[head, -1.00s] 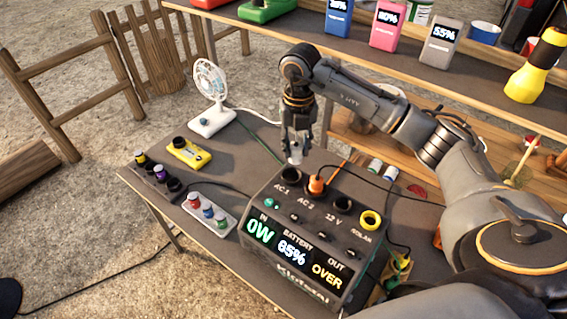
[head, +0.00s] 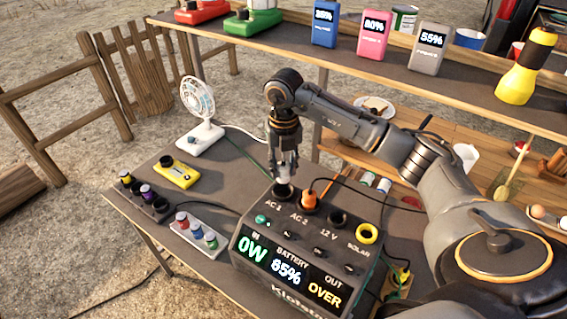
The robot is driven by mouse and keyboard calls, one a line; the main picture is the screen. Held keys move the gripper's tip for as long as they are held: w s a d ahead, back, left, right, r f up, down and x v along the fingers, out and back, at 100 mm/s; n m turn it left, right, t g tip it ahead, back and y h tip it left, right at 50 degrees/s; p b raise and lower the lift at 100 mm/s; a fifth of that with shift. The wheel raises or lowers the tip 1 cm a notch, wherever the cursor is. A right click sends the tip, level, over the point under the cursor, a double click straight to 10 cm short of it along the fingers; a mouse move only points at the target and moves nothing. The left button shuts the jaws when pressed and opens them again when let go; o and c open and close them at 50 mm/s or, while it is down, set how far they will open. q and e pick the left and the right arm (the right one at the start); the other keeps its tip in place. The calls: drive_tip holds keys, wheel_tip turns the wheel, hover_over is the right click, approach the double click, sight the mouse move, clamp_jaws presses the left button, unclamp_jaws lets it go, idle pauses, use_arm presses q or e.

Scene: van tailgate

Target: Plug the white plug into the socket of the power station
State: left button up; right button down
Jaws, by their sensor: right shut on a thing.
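The power station (head: 330,262) is a dark box on the table, with a display reading 0W, 85% and OVER. Its top has a row of round sockets. My right gripper (head: 284,174) points down over the leftmost socket, shut on the white plug (head: 284,187). The plug's lower end is at that socket, which it and the gripper hide; I cannot tell how deep it sits. An orange plug (head: 309,200) is in the socket beside it. The 12 V socket (head: 338,219) looks empty and the solar socket (head: 366,233) has a yellow ring. My left gripper is out of view.
A white fan (head: 200,108) stands at the table's back left. A yellow device (head: 176,173) and a white strip with coloured knobs (head: 198,238) lie left of the station. The upper shelf (head: 290,48) holds several battery packs and a yellow torch (head: 527,70).

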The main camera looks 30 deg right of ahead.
sight(283, 180)
drive_tip(key=shift+f+b, duration=1.65)
drive_tip(key=shift+f, duration=1.05)
drive_tip(key=c, duration=0.9)
unclamp_jaws()
drive_tip(key=shift+o, duration=0.2)
drive_tip(key=shift+r, duration=0.1)
wheel_tip(283, 180, up, 12)
drive_tip(key=shift+f, duration=0.1)
